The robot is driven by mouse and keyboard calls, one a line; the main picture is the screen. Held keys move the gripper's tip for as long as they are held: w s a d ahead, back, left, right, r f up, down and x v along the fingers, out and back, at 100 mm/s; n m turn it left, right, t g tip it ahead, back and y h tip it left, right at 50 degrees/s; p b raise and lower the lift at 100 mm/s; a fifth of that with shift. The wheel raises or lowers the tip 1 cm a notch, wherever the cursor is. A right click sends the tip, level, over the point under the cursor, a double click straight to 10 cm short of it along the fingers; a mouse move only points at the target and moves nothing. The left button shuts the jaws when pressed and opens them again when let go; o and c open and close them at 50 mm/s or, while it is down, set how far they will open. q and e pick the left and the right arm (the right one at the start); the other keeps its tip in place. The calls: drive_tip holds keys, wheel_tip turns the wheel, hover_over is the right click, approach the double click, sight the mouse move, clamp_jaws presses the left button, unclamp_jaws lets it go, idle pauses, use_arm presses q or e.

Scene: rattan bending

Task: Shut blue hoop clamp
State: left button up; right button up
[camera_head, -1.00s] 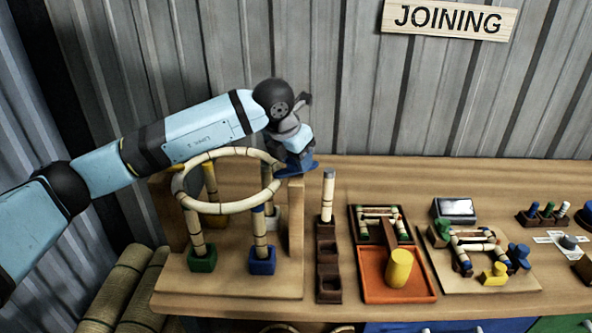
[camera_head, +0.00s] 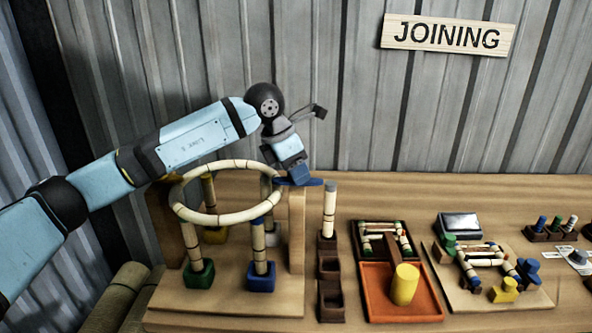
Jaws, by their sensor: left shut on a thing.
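The blue hoop clamp (camera_head: 312,182) sits at the top of the wooden side post (camera_head: 298,232), by the right side of the rattan hoop (camera_head: 185,212). Its blue lever looks about level, and its end points right, away from the hoop. My left gripper (camera_head: 297,178) comes down from above and is shut on the blue clamp. The fingers hide part of the clamp, so I cannot tell whether it touches the hoop. The hoop lies level on upright rattan posts in a green socket (camera_head: 199,275), a blue socket (camera_head: 261,278) and others behind. My right gripper is out of view.
Right of the fixture stands a dark holder (camera_head: 330,290) with one upright rattan piece. Beyond it are an orange tray (camera_head: 372,310) with a yellow cylinder (camera_head: 404,284) and a board (camera_head: 520,293) with joined pieces. The corrugated wall stands close behind the table.

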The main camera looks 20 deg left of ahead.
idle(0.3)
use_arm(q)
drive_tip(key=o, duration=0.9)
drive_tip(key=shift+r, duration=0.1)
drive_tip(key=v, duration=1.3)
drive_tip(key=shift+s+a+r, duration=0.1)
drive_tip(key=shift+r, duration=0.25)
